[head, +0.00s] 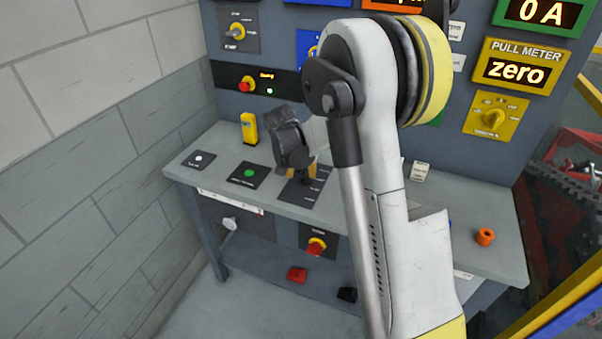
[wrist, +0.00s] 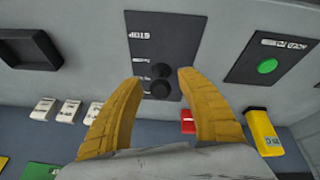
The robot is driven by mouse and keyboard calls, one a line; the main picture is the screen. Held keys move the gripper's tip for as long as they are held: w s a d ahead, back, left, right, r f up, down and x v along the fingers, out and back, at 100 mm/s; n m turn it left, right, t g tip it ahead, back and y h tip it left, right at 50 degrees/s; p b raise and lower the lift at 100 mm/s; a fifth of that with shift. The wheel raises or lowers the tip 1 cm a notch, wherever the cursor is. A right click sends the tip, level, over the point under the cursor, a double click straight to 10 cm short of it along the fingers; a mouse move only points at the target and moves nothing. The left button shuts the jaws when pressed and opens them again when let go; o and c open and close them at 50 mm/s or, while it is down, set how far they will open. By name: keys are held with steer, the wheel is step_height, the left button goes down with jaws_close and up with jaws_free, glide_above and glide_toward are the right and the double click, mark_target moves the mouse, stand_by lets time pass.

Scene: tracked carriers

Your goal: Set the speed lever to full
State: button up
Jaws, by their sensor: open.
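The speed lever's dark plate (wrist: 145,35) is in the wrist view, with the word STOP near one end. A dark round lever knob (wrist: 160,89) sits on it, between my two yellow fingertips. My gripper (wrist: 160,80) is open, with one finger on either side of the knob; I cannot tell whether either touches it. In the head view my gripper (head: 301,174) hangs over the lever plate (head: 302,192) on the bench top. There the lever is largely hidden by the fingers and wrist.
The grey bench (head: 225,152) carries a green button plate (head: 247,175), a white button plate (head: 198,160), a yellow box (head: 249,128) and an orange ring (head: 485,236). Behind it stands a panel with a yellow pull meter (head: 517,68). A block wall bounds the left side.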

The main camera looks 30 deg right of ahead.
jaws_close()
steer(key=shift+w+d+r+g+y+p, duration=0.5)
steer(key=shift+d+g+y+p, duration=0.1)
steer(key=shift+y+p, duration=0.2)
steer(key=shift+w+d+r+g+y+p, duration=0.25)
steer(key=shift+w+d+g+y+p, duration=0.4)
steer(key=shift+d+y, duration=0.3)
steer(key=shift+w+d, duration=0.65)
steer(key=shift+d, duration=0.05)
steer(key=shift+w+d+f+p, duration=0.15)
steer(key=shift+w+d+f, duration=0.15)
steer(key=shift+w+d, duration=0.45)
steer(key=shift+w+d+f+p, duration=0.2)
steer(key=shift+w+d, duration=0.25)
steer(key=shift+d, duration=0.45)
steer(key=shift+f, duration=0.1)
jaws_free()
steer(key=shift+d, duration=0.15)
